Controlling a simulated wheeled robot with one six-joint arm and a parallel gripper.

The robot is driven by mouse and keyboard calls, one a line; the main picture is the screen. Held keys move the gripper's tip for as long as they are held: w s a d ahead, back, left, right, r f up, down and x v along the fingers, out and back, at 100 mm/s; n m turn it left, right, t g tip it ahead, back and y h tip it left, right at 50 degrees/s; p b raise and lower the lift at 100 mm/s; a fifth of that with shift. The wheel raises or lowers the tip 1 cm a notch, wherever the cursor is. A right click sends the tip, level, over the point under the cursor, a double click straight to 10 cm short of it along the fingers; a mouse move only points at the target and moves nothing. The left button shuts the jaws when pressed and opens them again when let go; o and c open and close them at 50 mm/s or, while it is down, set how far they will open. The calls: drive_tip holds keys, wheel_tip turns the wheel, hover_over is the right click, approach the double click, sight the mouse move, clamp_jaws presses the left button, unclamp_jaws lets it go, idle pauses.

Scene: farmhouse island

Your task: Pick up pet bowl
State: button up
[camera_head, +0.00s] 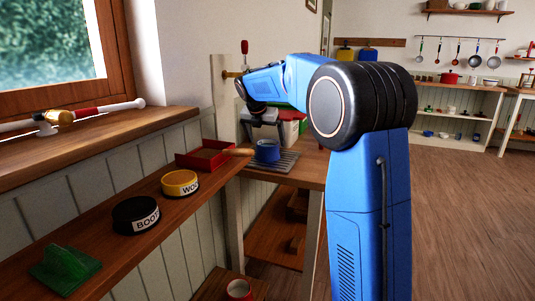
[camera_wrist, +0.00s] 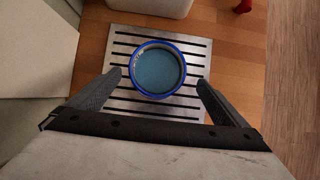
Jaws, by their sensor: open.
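A round blue bowl (camera_head: 267,151) stands upright on a slotted metal tray (camera_head: 289,162) on the wooden table. In the wrist view the bowl (camera_wrist: 157,71) shows its blue rim and paler inside from above. My gripper (camera_head: 264,128) is above it, pointing down, with its jaws open and empty. The fingers in the wrist view (camera_wrist: 160,80) lie to either side of the bowl, apart from it. A black round bowl (camera_head: 135,215) with white lettering and a yellow one (camera_head: 180,184) lettered alike stand on the wooden ledge at left.
A red tray (camera_head: 206,155) lies behind the yellow bowl, with a wooden handle reaching toward the blue bowl. A green object (camera_head: 65,268) is at the ledge's near end. Red and green containers stand behind my gripper. Open floor (camera_head: 465,220) lies at right.

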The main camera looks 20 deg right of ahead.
sight(270, 140)
drive_tip(key=shift+x, duration=3.4)
drive_tip(key=shift+w+a, duration=0.15)
drive_tip(key=shift+a, duration=0.05)
drive_tip(key=c, duration=1.5)
drive_tip(key=shift+r, duration=0.85)
drive_tip(key=shift+s+d+r, duration=0.15)
drive_tip(key=shift+d+r, duration=0.05)
drive_tip(key=shift+r, duration=0.3)
drive_tip(key=shift+s+d+r, duration=0.15)
drive_tip(key=shift+s+r, duration=0.05)
drive_tip(key=shift+r, duration=0.3)
drive_tip(key=s+d, duration=1.2)
